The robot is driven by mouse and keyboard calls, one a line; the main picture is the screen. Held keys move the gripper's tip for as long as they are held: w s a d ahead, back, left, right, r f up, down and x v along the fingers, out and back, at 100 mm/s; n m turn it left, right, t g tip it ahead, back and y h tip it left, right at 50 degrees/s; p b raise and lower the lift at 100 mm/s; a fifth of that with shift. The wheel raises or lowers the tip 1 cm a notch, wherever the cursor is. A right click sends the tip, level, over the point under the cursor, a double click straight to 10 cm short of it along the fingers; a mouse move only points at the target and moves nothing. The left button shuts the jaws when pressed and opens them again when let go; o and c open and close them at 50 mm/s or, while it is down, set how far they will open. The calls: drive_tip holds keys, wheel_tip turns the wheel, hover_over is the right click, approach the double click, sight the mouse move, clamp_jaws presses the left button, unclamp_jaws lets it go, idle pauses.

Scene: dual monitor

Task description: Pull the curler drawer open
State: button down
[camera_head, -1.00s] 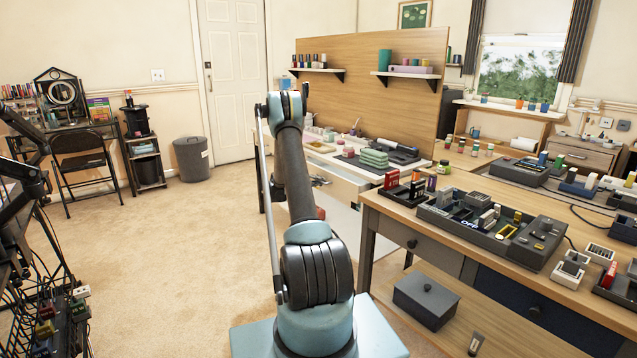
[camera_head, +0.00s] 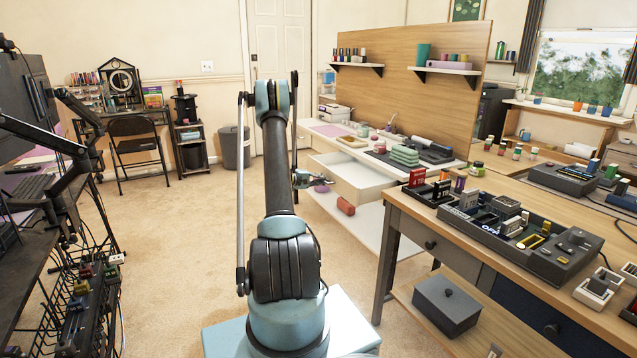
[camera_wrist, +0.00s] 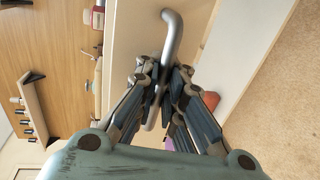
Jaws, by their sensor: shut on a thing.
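The curler drawer (camera_head: 366,181) is a white drawer under the white desk at the middle. It stands out from the desk, and its pale inside shows from above. My gripper (camera_head: 318,183) is at the drawer's front, partly hidden by my arm in the head view. In the wrist view, my gripper (camera_wrist: 160,88) is shut on the silver bar handle (camera_wrist: 172,32) of the white drawer front (camera_wrist: 130,45). The fingers cover the handle's middle, and its curved end shows beyond them. Curlers cannot be made out inside the drawer.
The white desktop (camera_head: 345,137) holds green folded towels (camera_head: 404,155) and small items. A reddish roll (camera_head: 346,206) lies on the shelf below the drawer. A wooden workbench (camera_head: 400,205) stands close on the right, a black rack (camera_head: 85,300) on the left. Carpet (camera_head: 180,240) between is clear.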

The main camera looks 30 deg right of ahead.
drive_tip(key=shift+a, duration=0.1)
drive_tip(key=c, duration=1.7)
unclamp_jaws()
drive_tip(key=v, duration=1.2)
drive_tip(key=shift+w+f, duration=0.1)
drive_tip(key=shift+f, duration=0.05)
